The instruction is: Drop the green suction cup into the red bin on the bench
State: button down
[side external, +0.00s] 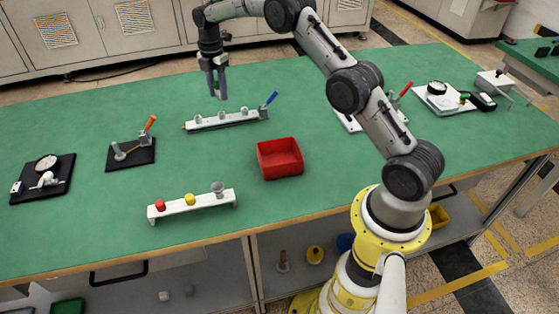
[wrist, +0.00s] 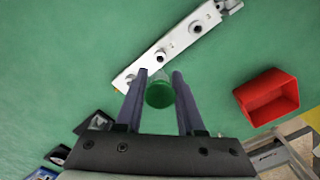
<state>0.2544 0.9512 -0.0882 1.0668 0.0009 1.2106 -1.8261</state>
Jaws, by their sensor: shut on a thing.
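The green suction cup (wrist: 159,95) sits between the two fingers of my gripper (wrist: 161,82) in the wrist view, and the fingers are shut on it. In the side external view my gripper (side external: 217,96) hangs pointing down above the far part of the bench, behind and to the left of the red bin. The cup cannot be made out against the green bench there. The red bin (side external: 281,168) stands on the bench near the middle, open at the top, and looks empty. In the wrist view the bin (wrist: 268,98) is to the right of my gripper.
A white rack (side external: 226,121) with several fittings lies behind the bin, below my gripper. A front rack (side external: 193,206) holds red, yellow and grey cups. Black-based fixtures (side external: 130,155) stand at left, and a white gauge fixture (side external: 437,98) at right. Bare bench surrounds the bin.

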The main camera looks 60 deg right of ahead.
jog(key=shift+s, duration=0.1)
send_over(282, 160)
jog(key=shift+s+f, duration=0.1)
jog(key=shift+f, duration=3.35)
jog(key=shift+c, duration=2.2)
grip_release()
jog(key=shift+r, duration=0.15)
